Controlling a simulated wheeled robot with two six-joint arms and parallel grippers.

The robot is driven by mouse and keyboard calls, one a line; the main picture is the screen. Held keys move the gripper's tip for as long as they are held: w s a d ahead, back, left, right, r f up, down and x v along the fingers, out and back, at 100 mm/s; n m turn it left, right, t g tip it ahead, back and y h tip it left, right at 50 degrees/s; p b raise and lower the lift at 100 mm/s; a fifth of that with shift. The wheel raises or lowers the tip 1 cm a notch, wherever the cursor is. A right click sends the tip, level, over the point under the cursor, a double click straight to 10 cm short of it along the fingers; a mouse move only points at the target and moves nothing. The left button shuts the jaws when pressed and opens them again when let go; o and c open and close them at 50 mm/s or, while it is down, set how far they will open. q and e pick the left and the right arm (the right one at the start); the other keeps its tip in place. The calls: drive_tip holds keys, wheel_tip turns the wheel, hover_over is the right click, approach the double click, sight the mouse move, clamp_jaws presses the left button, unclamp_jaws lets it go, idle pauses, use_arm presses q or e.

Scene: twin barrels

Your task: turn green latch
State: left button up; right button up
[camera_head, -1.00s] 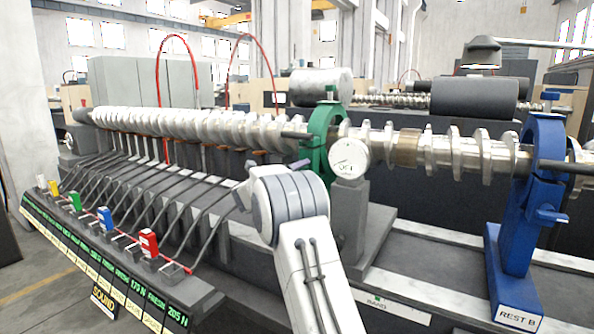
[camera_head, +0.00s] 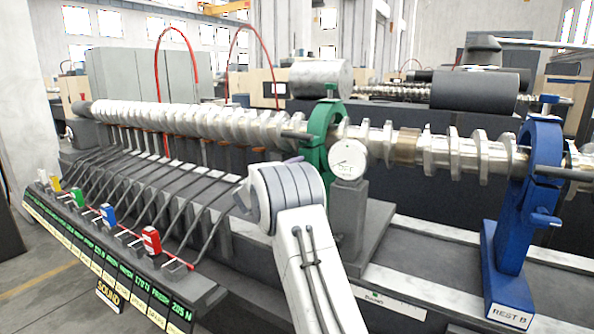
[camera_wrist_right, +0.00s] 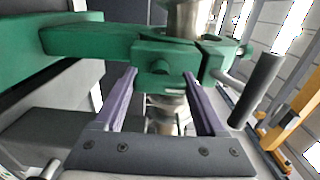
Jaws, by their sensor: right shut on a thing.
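The green ring-shaped rest (camera_head: 318,138) stands around the long ribbed metal shaft, left of a round dial gauge (camera_head: 348,158). A dark bar handle (camera_head: 297,136) sticks out to its left. In the right wrist view the green rest (camera_wrist_right: 100,42) spans the top, with a green latch block (camera_wrist_right: 158,66) at its split and a dark cylindrical handle (camera_wrist_right: 257,90) to the right. My right gripper (camera_wrist_right: 160,78) has its two purple fingers on either side of the latch block, shut on it.
A blue rest (camera_head: 525,200) labelled REST B holds the shaft at right. A sloped panel (camera_head: 110,250) with coloured tags and several thin rods lies at left. A grey dark-topped roller (camera_head: 475,95) is behind.

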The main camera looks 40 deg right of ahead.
drive_tip(key=shift+d, duration=0.1)
idle(0.3)
drive_tip(key=o, duration=1.3)
drive_tip(key=shift+b+v, duration=1.15)
drive_tip(key=shift+v, duration=4.1)
